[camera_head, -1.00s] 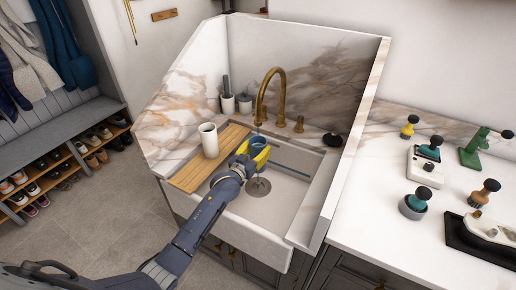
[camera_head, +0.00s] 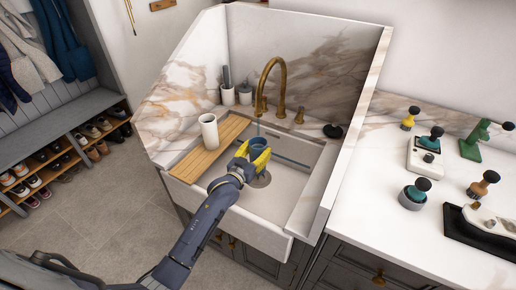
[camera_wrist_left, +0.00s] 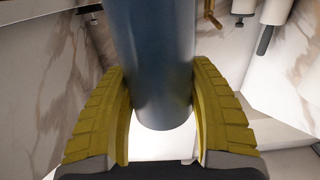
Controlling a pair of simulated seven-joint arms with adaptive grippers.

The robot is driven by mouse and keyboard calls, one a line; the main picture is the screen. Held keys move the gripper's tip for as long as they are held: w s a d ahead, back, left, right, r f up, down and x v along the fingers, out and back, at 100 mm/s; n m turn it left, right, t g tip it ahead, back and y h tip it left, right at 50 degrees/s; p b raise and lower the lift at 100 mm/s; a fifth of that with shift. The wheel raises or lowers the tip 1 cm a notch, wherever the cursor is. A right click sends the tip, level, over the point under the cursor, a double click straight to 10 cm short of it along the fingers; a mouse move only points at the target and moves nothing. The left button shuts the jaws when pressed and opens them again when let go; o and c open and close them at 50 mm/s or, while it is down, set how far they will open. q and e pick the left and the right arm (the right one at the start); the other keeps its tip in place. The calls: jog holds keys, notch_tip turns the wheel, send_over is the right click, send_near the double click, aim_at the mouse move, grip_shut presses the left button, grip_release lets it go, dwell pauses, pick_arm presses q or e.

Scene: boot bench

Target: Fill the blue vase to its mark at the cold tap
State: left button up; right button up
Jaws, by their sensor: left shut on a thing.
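The blue vase (camera_head: 257,146) is below the spout of the brass tap (camera_head: 272,85), over the white sink (camera_head: 225,203). A thin pale streak, seemingly water, runs from the spout toward the vase mouth. My left gripper (camera_head: 254,154) has its yellow fingers shut around the vase. The vase's mark and water level cannot be made out. Brass handles (camera_head: 299,116) flank the spout; I cannot tell which is cold. My right gripper is not in view.
A white cylinder (camera_head: 209,131) stands on the wooden board (camera_head: 196,164) across the sink's left side. A bar (camera_head: 290,163) crosses the basin behind the vase. Marble walls enclose the sink's back and sides.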

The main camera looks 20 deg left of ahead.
pick_arm(q)
jog(key=shift+r, duration=0.25)
jog(key=shift+r, duration=2.85)
jog(key=shift+r, duration=0.1)
